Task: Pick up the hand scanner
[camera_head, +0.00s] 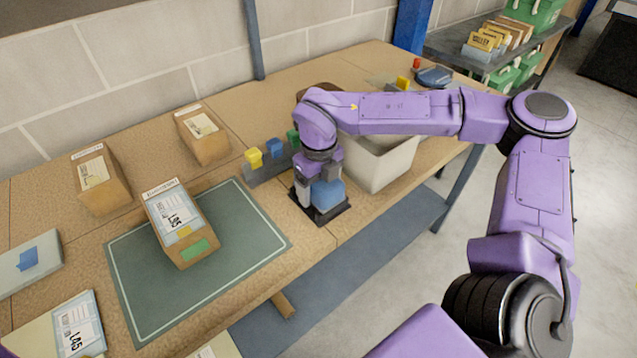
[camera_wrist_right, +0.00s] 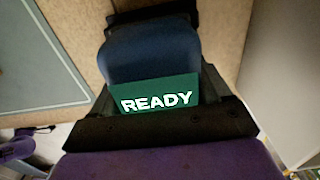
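The hand scanner (camera_head: 327,193) is a blue block-like device on a black base (camera_head: 330,216) at the table's front edge, right of the green mat. In the right wrist view its dark blue body (camera_wrist_right: 152,53) carries a green panel reading "READY" (camera_wrist_right: 156,98). My right gripper (camera_head: 318,193) is down over the scanner. Its dark fingers (camera_wrist_right: 158,95) stand on both sides of the scanner, close to its edges. Whether they press on it I cannot tell. The gripper partly hides the scanner in the head view. My left gripper is not in view.
A pale bin (camera_head: 383,165) stands close right of the scanner, under my forearm. A grey holder with yellow, blue and green blocks (camera_head: 268,172) is behind left. A labelled box (camera_head: 180,222) lies on the green mat (camera_head: 150,300); more boxes (camera_head: 203,135) stand behind.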

